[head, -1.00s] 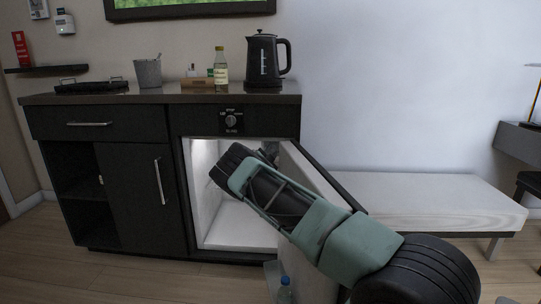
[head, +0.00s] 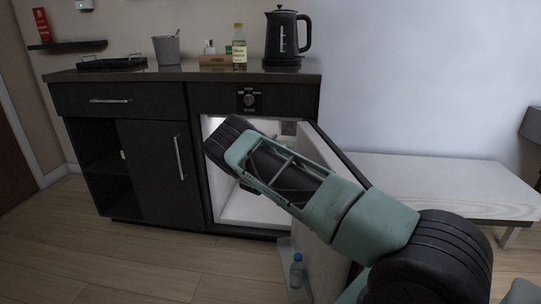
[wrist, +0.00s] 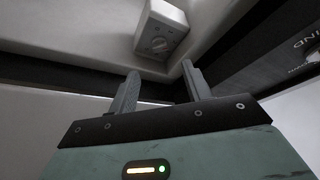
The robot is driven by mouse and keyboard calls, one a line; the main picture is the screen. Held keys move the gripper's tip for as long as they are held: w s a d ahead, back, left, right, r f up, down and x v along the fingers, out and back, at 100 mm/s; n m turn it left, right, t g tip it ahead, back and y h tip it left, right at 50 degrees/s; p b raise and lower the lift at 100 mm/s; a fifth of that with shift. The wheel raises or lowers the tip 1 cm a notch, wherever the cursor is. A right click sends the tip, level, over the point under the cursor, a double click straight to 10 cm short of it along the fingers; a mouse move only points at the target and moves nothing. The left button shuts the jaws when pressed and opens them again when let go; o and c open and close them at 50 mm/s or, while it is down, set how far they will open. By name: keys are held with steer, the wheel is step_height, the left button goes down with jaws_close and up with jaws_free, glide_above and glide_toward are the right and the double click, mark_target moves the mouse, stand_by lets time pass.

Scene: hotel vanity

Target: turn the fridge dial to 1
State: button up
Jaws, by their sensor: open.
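The fridge dial (wrist: 159,45) is a small round knob on a pale box fixed near the top inside the fridge. In the head view that box (head: 289,128) shows small at the fridge's upper right; its dial is too small to read there. The fridge (head: 262,208) stands open, its door swung out to the right. My gripper (wrist: 160,74) is open and empty, its two fingers pointing towards the dial from below, apparently apart from it. In the head view my arm reaches across the opening and its fingers are hidden. The dial's setting is not readable.
A different knob (head: 249,100) sits on the dark panel above the fridge. The open door (head: 325,243) is close to my arm, with a bottle (head: 296,271) at its lower shelf. A kettle (head: 284,38) and a sauce bottle (head: 239,50) stand on the counter. A bench (head: 430,185) is at right.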

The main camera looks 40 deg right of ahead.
steer(key=p+v, duration=0.1)
steer(key=v, duration=0.6)
steer(key=shift+a, duration=0.3)
steer(key=shift+f, duration=0.1)
